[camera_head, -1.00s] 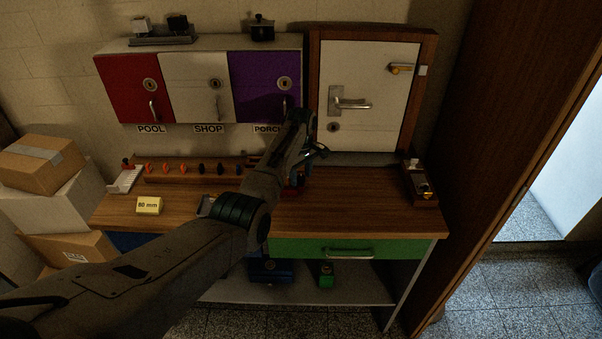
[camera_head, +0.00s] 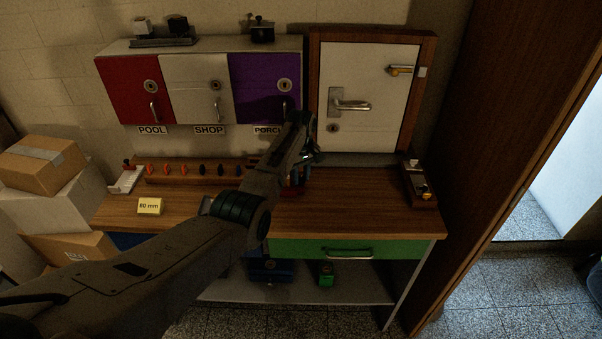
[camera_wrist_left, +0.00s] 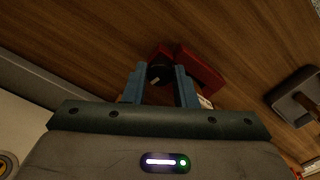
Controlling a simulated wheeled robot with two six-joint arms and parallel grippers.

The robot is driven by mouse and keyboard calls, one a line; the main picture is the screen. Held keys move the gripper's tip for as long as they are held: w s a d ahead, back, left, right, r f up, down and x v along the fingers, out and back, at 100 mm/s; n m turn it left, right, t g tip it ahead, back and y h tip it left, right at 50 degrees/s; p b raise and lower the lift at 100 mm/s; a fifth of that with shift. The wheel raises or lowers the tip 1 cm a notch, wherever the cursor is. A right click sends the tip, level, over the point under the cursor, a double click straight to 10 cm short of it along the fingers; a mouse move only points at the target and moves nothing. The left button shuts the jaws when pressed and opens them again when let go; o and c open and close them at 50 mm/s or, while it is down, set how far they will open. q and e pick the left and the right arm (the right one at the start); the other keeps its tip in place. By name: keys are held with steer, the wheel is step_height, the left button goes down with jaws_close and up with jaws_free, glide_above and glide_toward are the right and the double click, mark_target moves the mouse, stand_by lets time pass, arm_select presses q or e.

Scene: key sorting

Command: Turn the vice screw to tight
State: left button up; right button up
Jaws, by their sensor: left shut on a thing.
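The vice (camera_wrist_left: 205,68) is red and stands on the wooden bench top. In the left wrist view its dark screw end (camera_wrist_left: 158,73) lies between the two blue fingers of my left gripper (camera_wrist_left: 159,80). The gripper is shut on it. In the head view my left gripper (camera_head: 301,174) is at the bench, below the purple door, and my own arm covers nearly all of the vice. How tight the screw is cannot be told. My right gripper is not in view.
A key rack (camera_head: 190,172) with several keys lies left on the bench (camera_head: 350,205). A yellow "80 mm" block (camera_head: 150,206) sits in front of it. A dark tray (camera_head: 419,186) lies at the right end. Red, white and purple cabinets hang behind. The bench right of my gripper is clear.

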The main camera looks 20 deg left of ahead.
arm_select(q)
steer(key=m+p, duration=0.1)
steer(key=m, duration=0.1)
steer(key=shift+r+m, duration=0.15)
steer(key=shift+m, duration=0.25)
steer(key=m+p, duration=0.1)
steer(key=m, duration=0.2)
steer(key=shift+m, duration=0.3)
steer(key=m+p, duration=0.1)
steer(key=m, duration=0.9)
steer(key=shift+w+m+p, duration=0.1)
steer(key=shift+m+p, duration=0.2)
steer(key=shift+m, duration=1.8)
steer(key=o, duration=1)
